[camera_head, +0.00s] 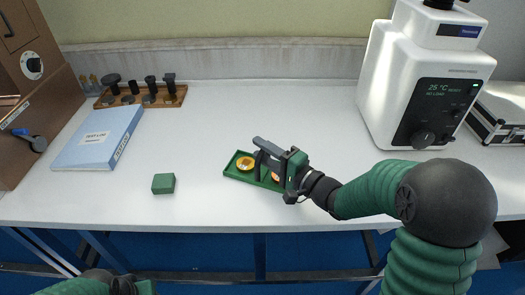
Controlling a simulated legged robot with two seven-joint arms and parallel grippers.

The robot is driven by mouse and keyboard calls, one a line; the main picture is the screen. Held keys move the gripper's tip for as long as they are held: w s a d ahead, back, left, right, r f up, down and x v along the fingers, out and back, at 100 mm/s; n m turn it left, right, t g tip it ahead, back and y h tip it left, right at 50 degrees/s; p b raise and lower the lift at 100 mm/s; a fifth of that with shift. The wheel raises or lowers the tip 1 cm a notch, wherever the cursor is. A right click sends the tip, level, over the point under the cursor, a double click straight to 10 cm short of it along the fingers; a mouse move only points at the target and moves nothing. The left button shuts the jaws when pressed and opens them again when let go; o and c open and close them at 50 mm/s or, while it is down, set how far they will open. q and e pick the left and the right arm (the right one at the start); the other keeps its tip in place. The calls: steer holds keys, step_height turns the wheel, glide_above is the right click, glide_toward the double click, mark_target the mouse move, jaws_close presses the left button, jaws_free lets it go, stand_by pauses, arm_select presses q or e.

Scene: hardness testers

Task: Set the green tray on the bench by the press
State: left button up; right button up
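The green tray (238,174) lies on the white bench (215,120), near the middle of its front part. It holds round yellow-orange pieces; one shows at its left end and another is partly covered by my gripper. My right gripper (260,156) is over the tray's middle and right part, with dark fingers reaching toward it. Whether the fingers touch or hold the tray is unclear. My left gripper (124,284) shows only in part at the bottom left edge, below the bench front. I cannot tell which machine is the press.
A white machine (390,75) with a dark display stands at the back right. A brown machine (28,100) stands at the left edge. A blue-white binder (98,137), a wooden rack (140,98) of dark parts and a green block (163,184) occupy the left. The back middle is clear.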

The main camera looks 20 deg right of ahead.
steer(key=shift+s+d, duration=0.2)
steer(key=shift+s, duration=0.05)
steer(key=p+v, duration=0.3)
steer(key=v, duration=0.7)
steer(key=shift+s+d+r, duration=0.1)
steer(key=shift+s+d, duration=0.1)
steer(key=shift+s, duration=0.1)
steer(key=shift+s+d, duration=0.15)
steer(key=shift+s, duration=0.15)
